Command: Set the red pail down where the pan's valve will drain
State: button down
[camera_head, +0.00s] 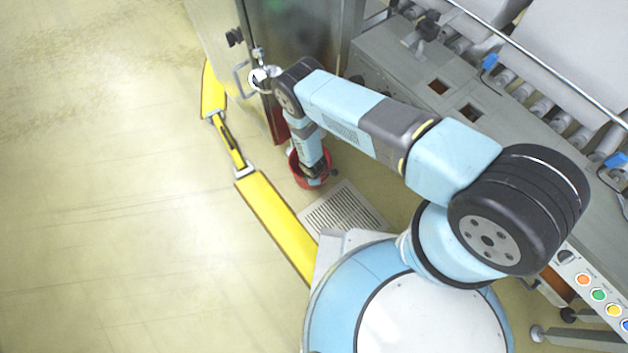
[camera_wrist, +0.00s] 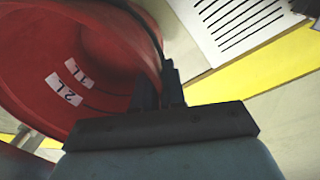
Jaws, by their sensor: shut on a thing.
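The red pail (camera_head: 298,172) is near the floor beside the machine, under my arm, which hides part of it. My gripper (camera_head: 313,180) points down at the pail. In the wrist view, the pail (camera_wrist: 103,35) fills the upper left, open and seen from inside, with white 1 L and 2 L labels. My gripper (camera_wrist: 160,85) is shut on the pail at its near edge, where a dark wire handle meets the fingers. I cannot tell whether the pail touches the floor.
A pale slotted floor grate (camera_head: 345,213) lies right of the pail and also shows in the wrist view (camera_wrist: 235,25). A yellow floor barrier (camera_head: 275,220) runs along the left. A metal cabinet (camera_head: 300,40) stands behind. Open floor (camera_head: 120,200) lies left.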

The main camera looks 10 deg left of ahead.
jog(key=shift+w+d+f, duration=0.1)
jog(key=shift+w+f, duration=0.05)
jog(key=shift+f, duration=0.2)
jog(key=shift+w+f, duration=0.1)
jog(key=shift+f, duration=1.65)
jog(key=c, duration=1.2)
grip_release()
jog(key=shift+r, duration=0.1)
jog(key=shift+s+r, duration=0.25)
jog(key=shift+r, duration=1.7)
jog(key=shift+s+r, duration=0.2)
jog(key=shift+r, duration=1.7)
